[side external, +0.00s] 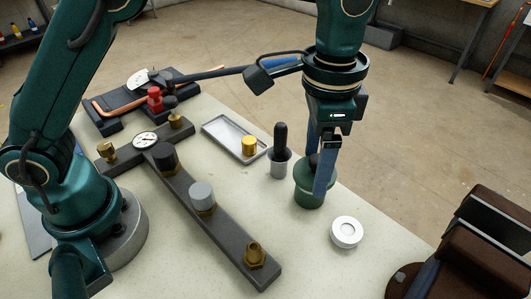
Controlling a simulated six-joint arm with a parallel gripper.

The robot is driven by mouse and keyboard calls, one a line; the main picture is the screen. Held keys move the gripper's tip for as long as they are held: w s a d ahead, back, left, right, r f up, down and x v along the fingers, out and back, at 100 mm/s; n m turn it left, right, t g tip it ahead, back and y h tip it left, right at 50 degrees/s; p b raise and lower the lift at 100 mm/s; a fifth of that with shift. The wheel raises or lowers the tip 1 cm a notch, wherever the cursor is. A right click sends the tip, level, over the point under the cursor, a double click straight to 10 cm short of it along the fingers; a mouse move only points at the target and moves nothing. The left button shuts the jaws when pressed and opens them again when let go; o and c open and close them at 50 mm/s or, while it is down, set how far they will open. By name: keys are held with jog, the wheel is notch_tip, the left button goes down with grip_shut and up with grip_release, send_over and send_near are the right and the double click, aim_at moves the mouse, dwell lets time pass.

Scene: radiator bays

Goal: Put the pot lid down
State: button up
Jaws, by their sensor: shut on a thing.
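A dark green pot (303,199) stands on the bench right of centre. My gripper (317,178) points down over it, its blue fingers shut on the dark knob of the pot lid (313,161). The near finger reaches down in front of the pot and hides part of the lid and the pot's right side. The lid is at the pot's top; I cannot tell whether it is seated or slightly raised.
A white round piece (347,232) lies just right of the pot. A grey cup with a black-handled tool (280,165) stands close left. A shallow tray (222,135) holds a brass piece. A manifold bar (222,222) with valves crosses the bench. Clear bench lies in front of the pot.

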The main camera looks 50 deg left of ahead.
jog(key=s, duration=0.1)
jog(key=s+d, duration=0.1)
jog(key=shift+s+d+f+m, duration=0.2)
jog(key=shift+s+d+m, duration=0.1)
send_over(332, 290)
notch_tip(332, 290, down, 6)
jog(key=shift+f, duration=2.2)
jog(key=shift+f, duration=0.1)
